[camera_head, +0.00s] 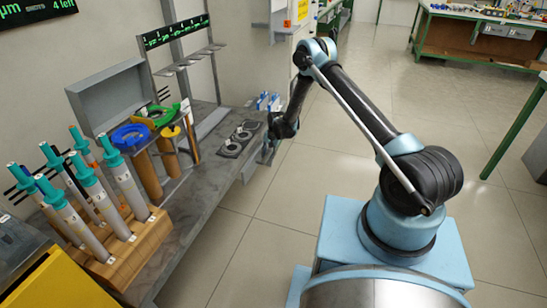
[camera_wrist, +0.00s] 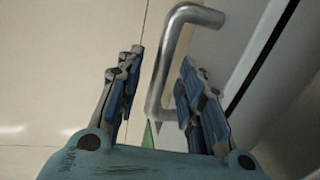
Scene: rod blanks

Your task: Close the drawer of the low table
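A bent metal bar handle (camera_wrist: 165,60) shows in the wrist view, fixed to a pale panel (camera_wrist: 236,38) that looks like the drawer front. My gripper (camera_wrist: 160,72) is open, with one finger on each side of the handle; I see no clear contact with it. A dark gap line runs along the panel's right side. In the head view, the low table (camera_head: 190,205) is a grey bench along the left wall. My gripper (camera_head: 272,146) is at its far right edge, mostly hidden by my wrist. How far the drawer stands out cannot be told.
On the table stand a wooden block (camera_head: 125,250) with several teal-capped rods, a blue ring (camera_head: 130,136), a green ring (camera_head: 160,115), a grey box (camera_head: 110,97) and a dark plate (camera_head: 238,140) with round seats. Tiled floor (camera_head: 285,190) right of the table is clear.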

